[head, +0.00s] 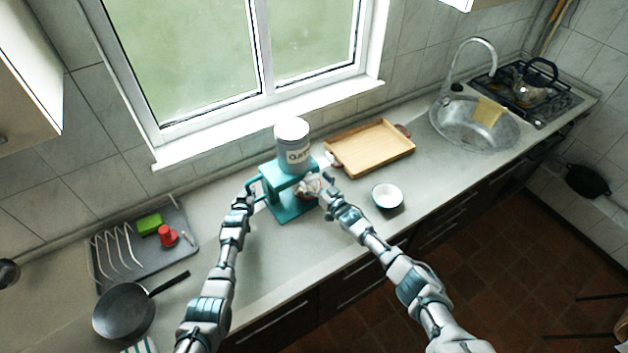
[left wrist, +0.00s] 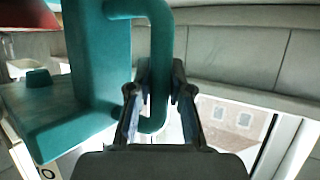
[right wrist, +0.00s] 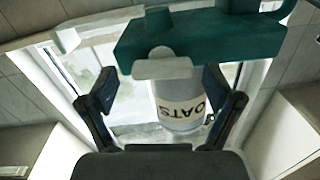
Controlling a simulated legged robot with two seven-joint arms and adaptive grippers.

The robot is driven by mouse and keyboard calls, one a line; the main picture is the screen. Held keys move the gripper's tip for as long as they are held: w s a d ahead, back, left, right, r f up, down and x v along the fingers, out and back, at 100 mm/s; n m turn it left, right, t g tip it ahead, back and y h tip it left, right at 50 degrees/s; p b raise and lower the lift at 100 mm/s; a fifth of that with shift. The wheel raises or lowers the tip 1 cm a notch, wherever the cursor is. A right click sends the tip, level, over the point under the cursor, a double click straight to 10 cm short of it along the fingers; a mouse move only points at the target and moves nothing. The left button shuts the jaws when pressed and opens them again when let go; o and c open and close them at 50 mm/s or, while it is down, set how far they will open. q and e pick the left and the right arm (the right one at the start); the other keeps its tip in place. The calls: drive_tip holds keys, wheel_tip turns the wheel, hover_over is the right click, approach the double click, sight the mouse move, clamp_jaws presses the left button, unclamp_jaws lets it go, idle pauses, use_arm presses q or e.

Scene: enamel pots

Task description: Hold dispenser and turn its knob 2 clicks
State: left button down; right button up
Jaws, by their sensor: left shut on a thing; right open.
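The dispenser is a teal stand (head: 290,208) on the counter below the window, with a grey-white canister (head: 292,143) labelled "OATS" on top. A teal side handle (left wrist: 160,60) fills the left wrist view's middle. My left gripper (head: 250,194) is shut on this handle, one finger on each side. My right gripper (head: 322,187) is open at the front right of the stand. In the right wrist view a pale flat part, apparently the knob (right wrist: 163,67), lies ahead between its spread fingers; I cannot tell whether they touch it. A reddish object under the dispenser is mostly hidden.
A wooden tray (head: 370,148) lies right of the dispenser, and a small white bowl (head: 387,196) stands in front of it. A drying rack (head: 115,255) and frying pan (head: 124,310) are at left. The sink (head: 470,125) and stove are far right.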

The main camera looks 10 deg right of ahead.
drive_tip(key=shift+w+a, duration=0.1)
drive_tip(key=shift+w, duration=0.15)
use_arm(q)
drive_tip(key=shift+f, duration=0.1)
use_arm(e)
drive_tip(key=c, duration=1.1)
use_arm(q)
drive_tip(key=shift+a, duration=0.1)
use_arm(e)
drive_tip(key=shift+n, duration=0.7)
drive_tip(key=shift+c, duration=0.2)
drive_tip(key=o, duration=1.1)
drive_tip(key=shift+o, duration=0.2)
drive_tip(key=shift+s, duration=0.1)
